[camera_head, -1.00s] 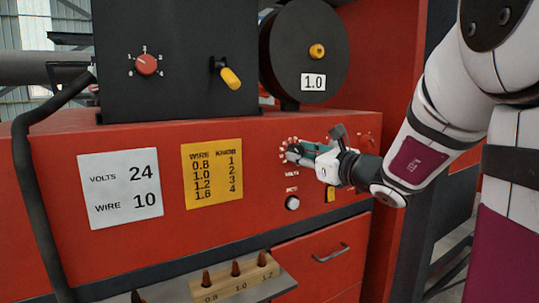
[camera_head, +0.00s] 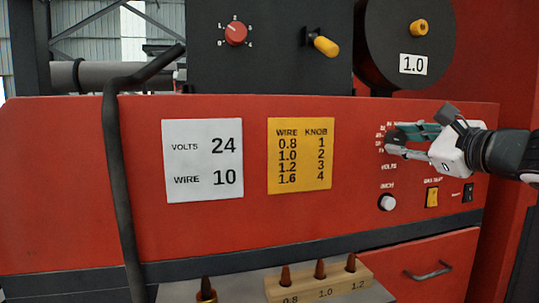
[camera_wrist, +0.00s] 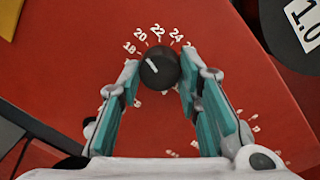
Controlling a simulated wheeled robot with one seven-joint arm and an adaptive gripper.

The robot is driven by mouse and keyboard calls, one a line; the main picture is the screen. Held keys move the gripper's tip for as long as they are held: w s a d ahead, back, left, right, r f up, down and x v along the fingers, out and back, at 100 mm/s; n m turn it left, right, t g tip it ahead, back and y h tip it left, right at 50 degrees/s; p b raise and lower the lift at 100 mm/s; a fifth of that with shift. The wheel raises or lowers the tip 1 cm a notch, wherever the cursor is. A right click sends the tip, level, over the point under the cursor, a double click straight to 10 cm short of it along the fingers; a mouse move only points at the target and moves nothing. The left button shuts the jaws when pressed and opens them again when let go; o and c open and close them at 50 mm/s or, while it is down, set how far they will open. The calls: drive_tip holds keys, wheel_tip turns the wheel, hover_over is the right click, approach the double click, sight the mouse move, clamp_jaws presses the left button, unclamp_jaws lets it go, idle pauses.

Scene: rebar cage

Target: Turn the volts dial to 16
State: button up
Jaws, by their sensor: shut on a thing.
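The volts dial (camera_wrist: 159,68) is a round black knob with a white pointer mark. In the wrist view the pointer is toward the upper left, near the 18 side of the scale; the exact reading is unclear. Figures 18, 20, 22 and 24 show above the knob, and my left finger covers the scale below 18. My gripper (camera_wrist: 158,77) has its teal-padded fingers on either side of the knob, shut on it. In the head view my gripper (camera_head: 391,143) is at the red panel above the word VOLTS and hides the dial.
A white card (camera_head: 203,191) reads VOLTS 24, WIRE 10. A yellow card (camera_head: 300,188) lists wire and knob numbers. Below the dial are a white inch button (camera_head: 387,203) and a yellow switch (camera_head: 432,196). A black cable (camera_head: 121,190) hangs at the left.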

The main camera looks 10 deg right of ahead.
drive_tip(key=n+b, duration=0.3)
drive_tip(key=b, duration=0.1)
drive_tip(key=n+b, duration=0.3)
drive_tip(key=b, duration=0.2)
drive_tip(key=shift+w+f+h, duration=0.1)
drive_tip(key=shift+f+h, duration=0.1)
drive_tip(key=shift+h, duration=0.1)
drive_tip(key=n+b, duration=0.3)
drive_tip(key=b, duration=0.1)
drive_tip(key=shift+a, duration=0.1)
drive_tip(key=shift+r+n+b, duration=0.2)
drive_tip(key=shift+n+b, duration=0.9)
drive_tip(key=shift+b, duration=0.15)
drive_tip(key=o, duration=1.1)
drive_tip(key=shift+o, duration=0.2)
drive_tip(key=shift+s+r, duration=0.1)
drive_tip(key=shift+s, duration=0.1)
drive_tip(key=s, duration=1.1)
drive_tip(key=shift+s+d+r, duration=0.2)
drive_tip(key=shift+s+r, duration=0.1)
drive_tip(key=shift+s, duration=0.1)
